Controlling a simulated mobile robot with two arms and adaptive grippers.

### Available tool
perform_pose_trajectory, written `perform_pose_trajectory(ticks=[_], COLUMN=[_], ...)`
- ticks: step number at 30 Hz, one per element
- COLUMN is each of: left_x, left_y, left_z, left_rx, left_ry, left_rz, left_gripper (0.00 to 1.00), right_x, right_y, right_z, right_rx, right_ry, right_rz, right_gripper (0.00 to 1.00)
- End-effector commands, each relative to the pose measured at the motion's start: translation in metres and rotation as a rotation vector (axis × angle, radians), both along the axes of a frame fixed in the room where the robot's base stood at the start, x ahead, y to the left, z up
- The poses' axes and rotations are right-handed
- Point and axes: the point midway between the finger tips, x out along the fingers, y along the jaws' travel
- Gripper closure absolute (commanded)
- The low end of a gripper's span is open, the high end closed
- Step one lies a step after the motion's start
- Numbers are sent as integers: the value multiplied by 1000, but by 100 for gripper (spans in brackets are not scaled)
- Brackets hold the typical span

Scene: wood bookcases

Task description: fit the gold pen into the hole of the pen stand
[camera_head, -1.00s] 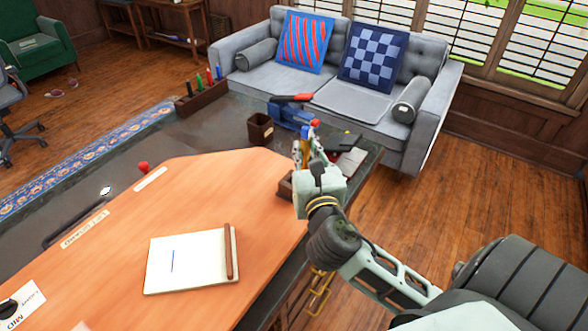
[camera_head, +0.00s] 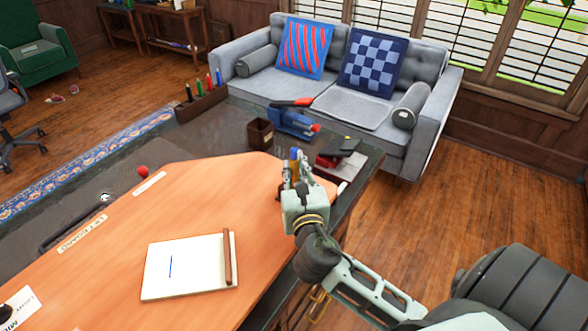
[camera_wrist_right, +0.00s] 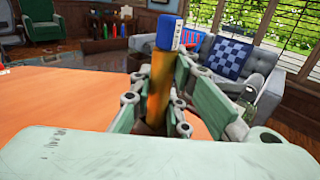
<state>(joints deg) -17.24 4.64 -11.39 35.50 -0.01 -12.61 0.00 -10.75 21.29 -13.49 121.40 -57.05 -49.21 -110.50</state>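The gold pen (camera_wrist_right: 159,75) has a blue end and stands nearly upright between the fingers of my right gripper (camera_wrist_right: 160,92). The fingers close in on both its sides. In the head view the blue end (camera_head: 294,153) shows above my right gripper (camera_head: 297,172), over the desk's right part. A brown wooden block (camera_head: 328,188) that may be the pen stand is mostly hidden behind this gripper. Its hole and the pen's lower end cannot be seen clearly. My left gripper is not in view.
A brown rack (camera_head: 202,103) with several coloured pens stands at the desk's far edge. A dark cup (camera_head: 260,133), a blue stapler-like tool (camera_head: 294,122) and stacked dark and red items (camera_head: 337,152) stand behind my gripper. A notepad (camera_head: 188,266) lies in front.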

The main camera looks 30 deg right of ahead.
Motion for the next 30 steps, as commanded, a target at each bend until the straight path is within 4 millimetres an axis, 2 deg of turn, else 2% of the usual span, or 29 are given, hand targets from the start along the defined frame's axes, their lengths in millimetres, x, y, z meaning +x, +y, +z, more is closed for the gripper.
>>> perform_pose_trajectory(ticks=[1,5,17,20,30], left_x=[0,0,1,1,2], left_y=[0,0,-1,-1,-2], left_z=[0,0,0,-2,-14], left_rx=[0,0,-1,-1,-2], left_ry=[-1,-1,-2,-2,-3], left_rz=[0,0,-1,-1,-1], left_gripper=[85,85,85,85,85], right_x=[0,0,-4,-18,-83], right_y=[0,0,3,9,38], right_z=[0,0,1,0,2], right_rx=[0,2,2,4,4], right_ry=[1,1,2,3,2], right_rz=[0,0,2,2,1], right_gripper=[78,67,67,67,67])
